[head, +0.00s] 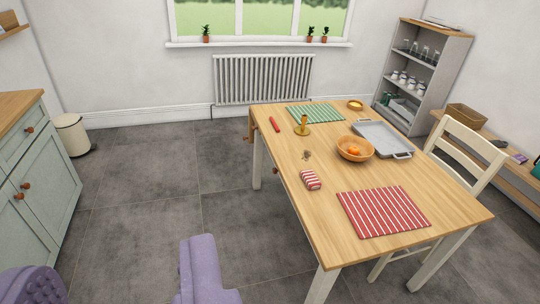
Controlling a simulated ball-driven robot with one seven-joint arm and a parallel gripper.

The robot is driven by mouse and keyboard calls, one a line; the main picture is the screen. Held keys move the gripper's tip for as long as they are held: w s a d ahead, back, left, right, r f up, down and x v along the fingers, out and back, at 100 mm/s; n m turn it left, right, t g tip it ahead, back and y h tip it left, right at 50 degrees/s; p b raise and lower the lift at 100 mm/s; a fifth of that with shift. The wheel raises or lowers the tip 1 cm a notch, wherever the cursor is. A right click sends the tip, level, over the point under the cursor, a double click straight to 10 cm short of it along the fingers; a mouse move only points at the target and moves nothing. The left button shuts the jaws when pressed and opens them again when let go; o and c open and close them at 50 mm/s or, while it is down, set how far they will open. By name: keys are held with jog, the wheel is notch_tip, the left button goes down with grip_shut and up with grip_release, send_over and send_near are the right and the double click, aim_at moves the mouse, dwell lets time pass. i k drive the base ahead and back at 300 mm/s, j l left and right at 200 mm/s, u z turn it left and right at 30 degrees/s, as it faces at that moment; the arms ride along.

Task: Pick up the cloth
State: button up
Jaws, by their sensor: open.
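A folded red-and-white striped cloth (311,180) lies as a small bundle on the wooden table (330,236), near its left edge. A flat red-and-white striped mat (384,211) lies to its right and nearer. My gripper (200,265) shows only in part as purple pieces at the bottom edge, over the floor and well to the near left of the cloth. It is open, apart from the cloth, and I see nothing held. Its full fingertips are not clearly shown.
A white chair (468,150) stands right. Floor (140,215) left of the table is clear.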

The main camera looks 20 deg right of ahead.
aim_at(308, 177)
jog(key=i+j+u, duration=0.1)
jog(key=i, duration=1.95)
jog(key=i+z, duration=0.8)
jog(key=i+j+z, duration=0.1)
jog(key=z, duration=0.3)
jog(key=i+z, duration=0.25)
jog(key=z, duration=0.2)
jog(key=i+z, duration=0.25)
jog(key=z, duration=0.2)
jog(key=i+j+z, duration=0.1)
jog(key=i+z, duration=0.15)
jog(key=z, duration=0.2)
